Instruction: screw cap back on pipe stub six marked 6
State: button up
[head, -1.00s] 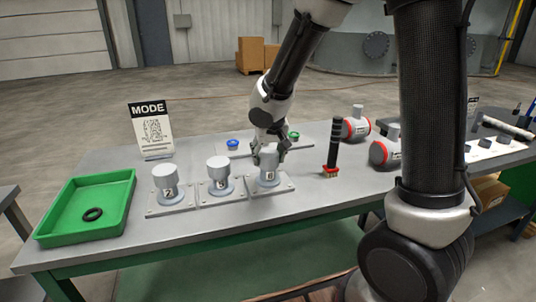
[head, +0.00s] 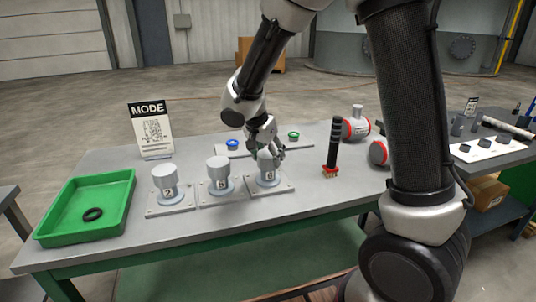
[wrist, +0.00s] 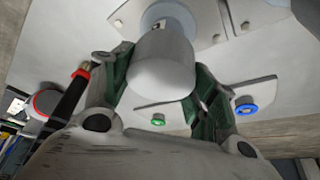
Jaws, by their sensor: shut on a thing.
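The pipe stub marked 6 (head: 268,177) stands upright on a bolted base plate, rightmost of three in the head view. Its grey cap (head: 266,157) sits at the top of the stub, in line with it. My gripper (head: 268,150) comes down from above and is shut on this cap. In the wrist view my gripper (wrist: 160,72) has its green-padded fingers on both sides of the cap (wrist: 160,68). Part of the stub (wrist: 168,18) shows beyond the cap. I cannot tell how far the cap is threaded.
Two other capped stubs (head: 219,176) (head: 166,184) stand close by on the left. A black-handled brush (head: 333,145) stands at the right. A blue ring (head: 232,145) and a green ring (head: 293,136) lie behind. A green tray (head: 118,190) holds a black ring.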

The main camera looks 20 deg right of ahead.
jog(key=shift+w+a+r, duration=0.1)
jog(key=shift+w+r, duration=0.05)
jog(key=shift+w+m+g+h, duration=0.1)
jog(key=shift+m+g+h, duration=0.2)
jog(key=shift+m, duration=0.9)
jog(key=shift+c, duration=0.4)
jog(key=shift+m+g, duration=0.3)
jog(key=shift+m, duration=0.6)
jog(key=shift+c, duration=0.6)
jog(key=shift+m, duration=0.4)
jog(key=shift+c, duration=1)
jog(key=o, duration=1.4)
jog(key=shift+s, duration=0.2)
